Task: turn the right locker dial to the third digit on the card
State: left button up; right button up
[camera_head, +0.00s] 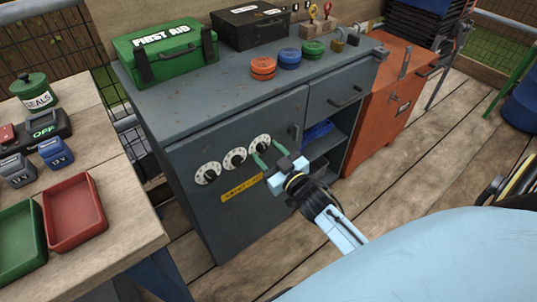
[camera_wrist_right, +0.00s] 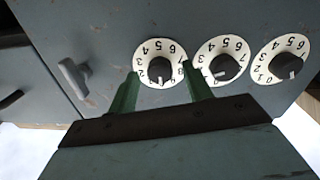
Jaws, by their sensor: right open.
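The grey locker (camera_head: 225,215) has a row of three white dials with dark knobs. The right dial (camera_head: 260,143) is leftmost in the right wrist view (camera_wrist_right: 147,48), where the digits appear upside down. My right gripper (camera_head: 268,155) is open in front of this dial. In the wrist view its green fingers (camera_wrist_right: 160,82) stand on either side of the dial's knob, with a gap to the knob. I cannot tell how far the tips are from the door. The middle dial (camera_head: 235,159) and left dial (camera_head: 208,173) are uncovered. I cannot make out the code card. My left gripper is not in view.
A yellow label (camera_head: 240,189) lies below the dials, partly behind my gripper. A door handle (camera_wrist_right: 73,77) stands beside the right dial. The locker top holds a green first aid box (camera_head: 165,55) and coloured discs. A wooden table (camera_head: 115,190) stands at left.

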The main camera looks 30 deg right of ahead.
jog(key=c, duration=1)
